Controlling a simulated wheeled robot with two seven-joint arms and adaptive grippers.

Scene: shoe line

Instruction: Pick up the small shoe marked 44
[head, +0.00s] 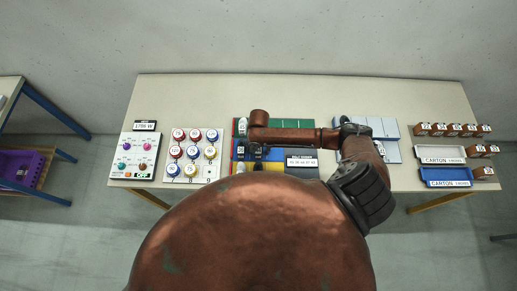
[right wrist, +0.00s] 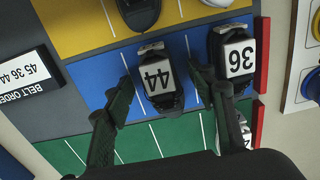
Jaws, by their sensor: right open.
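The small shoe marked 44 (right wrist: 160,88) is black with a white label and lies on the blue lane of the mat (right wrist: 96,84) in the right wrist view. My right gripper (right wrist: 160,76) is open, with one finger on each side of this shoe. I cannot tell whether the fingers touch it. In the head view my right gripper (head: 256,153) is over the blue lane and hides most of this shoe. A dark shoe marked 36 (right wrist: 235,50) lies close beside the right finger. My left gripper is not in view.
Another dark shoe (right wrist: 140,8) lies on the yellow lane, and a labelled one sits partly hidden on the green lane. A belt order card (head: 301,162) lies right of the lanes. A button board (head: 207,137), a white carton tray (head: 440,161) and a blue carton tray (head: 421,182) flank the mat.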

